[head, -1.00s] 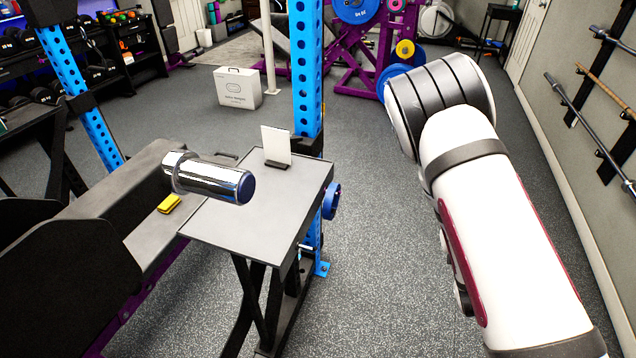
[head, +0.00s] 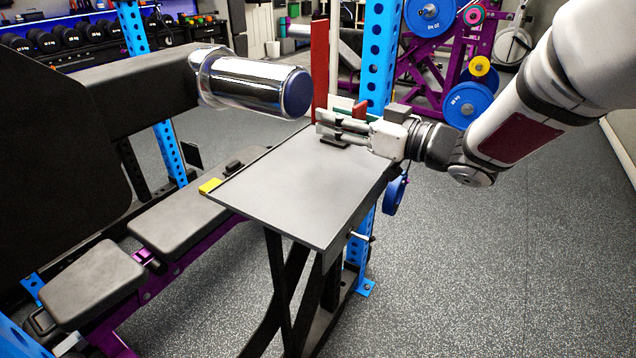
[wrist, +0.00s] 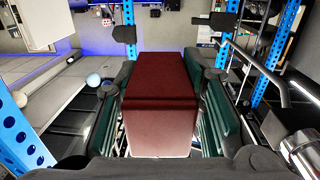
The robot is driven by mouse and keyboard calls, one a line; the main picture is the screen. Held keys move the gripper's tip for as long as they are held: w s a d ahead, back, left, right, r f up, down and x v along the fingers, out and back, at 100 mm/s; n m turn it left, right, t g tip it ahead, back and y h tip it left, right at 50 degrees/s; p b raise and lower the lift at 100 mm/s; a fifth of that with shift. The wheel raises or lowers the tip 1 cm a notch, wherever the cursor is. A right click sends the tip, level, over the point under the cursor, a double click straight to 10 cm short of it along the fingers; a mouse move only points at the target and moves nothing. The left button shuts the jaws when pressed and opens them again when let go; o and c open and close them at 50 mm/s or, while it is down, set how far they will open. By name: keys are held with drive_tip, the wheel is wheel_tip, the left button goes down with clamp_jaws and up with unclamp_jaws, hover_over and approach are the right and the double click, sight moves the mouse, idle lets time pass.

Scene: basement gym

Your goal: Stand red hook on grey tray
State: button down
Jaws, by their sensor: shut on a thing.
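The red hook (head: 320,65) is held by my gripper (head: 324,126), with a long bar standing upright and a small red part showing at the fingers. In the wrist view the red hook (wrist: 160,95) fills the space between the two green-padded fingers. The grey tray (head: 290,195) appears to be the flat grey top on the black legs. My gripper reaches in from the right at the tray's far right side. The hook's lower end is hidden behind the fingers, so I cannot tell whether it touches anything.
A chrome cylinder with a blue end (head: 262,85) juts over the tray's far left side. A blue upright (head: 382,60) stands behind. A yellow block (head: 210,186) lies at the left edge. The tray's middle is bare.

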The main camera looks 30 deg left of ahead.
sight(328, 182)
drive_tip(key=shift+s+a+r+n+g+b, duration=0.25)
drive_tip(key=shift+s+a+n+g+b, duration=0.2)
drive_tip(key=shift+s+g, duration=0.2)
drive_tip(key=shift+s+a+f, duration=0.1)
drive_tip(key=shift+f, duration=0.1)
drive_tip(key=shift+f+b, duration=1.4)
drive_tip(key=shift+f, duration=3.25)
drive_tip(key=shift+f, duration=0.15)
drive_tip(key=shift+f+b, duration=0.35)
drive_tip(key=shift+f, duration=0.15)
drive_tip(key=c, duration=1.1)
unclamp_jaws()
drive_tip(key=shift+f, duration=0.15)
drive_tip(key=shift+o, duration=0.2)
